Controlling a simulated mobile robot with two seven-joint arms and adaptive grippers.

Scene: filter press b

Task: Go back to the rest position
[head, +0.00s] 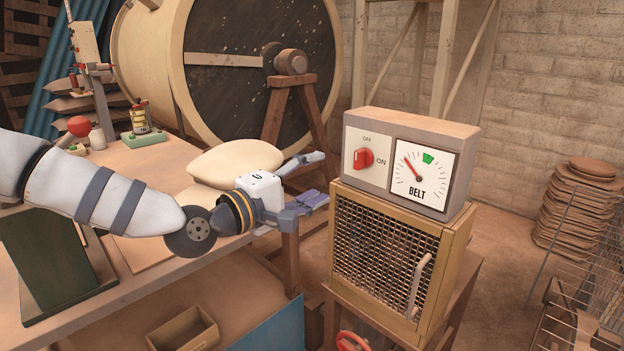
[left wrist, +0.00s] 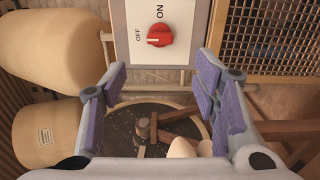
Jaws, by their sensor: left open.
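My left gripper (head: 316,178) reaches in from the left above the table's right end. Its purple-padded fingers are spread and nothing is between them; the left wrist view also shows them apart (left wrist: 161,88). The fingertips point toward a control box (head: 460,142) and stop short of it. The box has a red knob (head: 364,158) marked OFF and ON, which also shows in the left wrist view (left wrist: 160,35), beyond the fingers. The BELT dial (head: 421,177) has its needle left of a green mark. My right gripper is not in view.
A wire-mesh cage (head: 387,245) with a handle stands under the control box. The wooden table (head: 150,158) carries a pale sack (head: 235,163) and a dark green panel (head: 55,260) near my arm. A large drum (head: 255,60) stands behind. A wire rack (head: 590,290) is at right.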

